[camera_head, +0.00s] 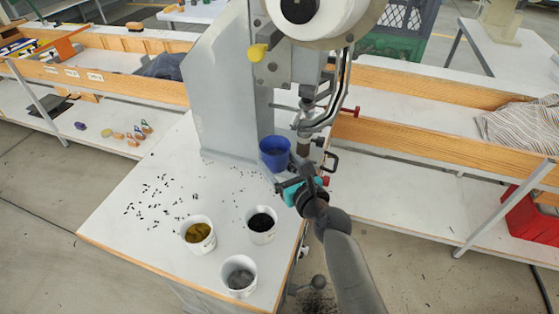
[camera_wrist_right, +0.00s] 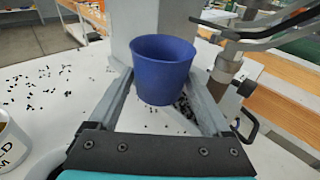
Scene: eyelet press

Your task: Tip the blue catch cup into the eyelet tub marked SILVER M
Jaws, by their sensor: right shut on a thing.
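The blue catch cup (camera_head: 275,148) stands upright beside the grey press frame. My right gripper (camera_head: 282,170) is shut on the cup, with one finger on each side of it in the wrist view (camera_wrist_right: 163,82). I cannot tell whether the cup's base touches the table. The cup's contents are not clear. Three white tubs stand near the table's front: one with gold-coloured pieces (camera_head: 199,240), one with black pieces (camera_head: 262,232) and one with grey, silvery pieces (camera_head: 240,282). Their labels are not readable in the head view. A tub at the wrist view's left edge (camera_wrist_right: 10,150) shows "D" above "M". My left gripper is out of view.
Small dark eyelets (camera_head: 150,200) lie scattered over the white press table (camera_head: 125,225). The press (camera_head: 225,90) rises behind the cup, with its rods and levers close to the right. Orange-edged benches (camera_head: 445,135) stand behind on both sides.

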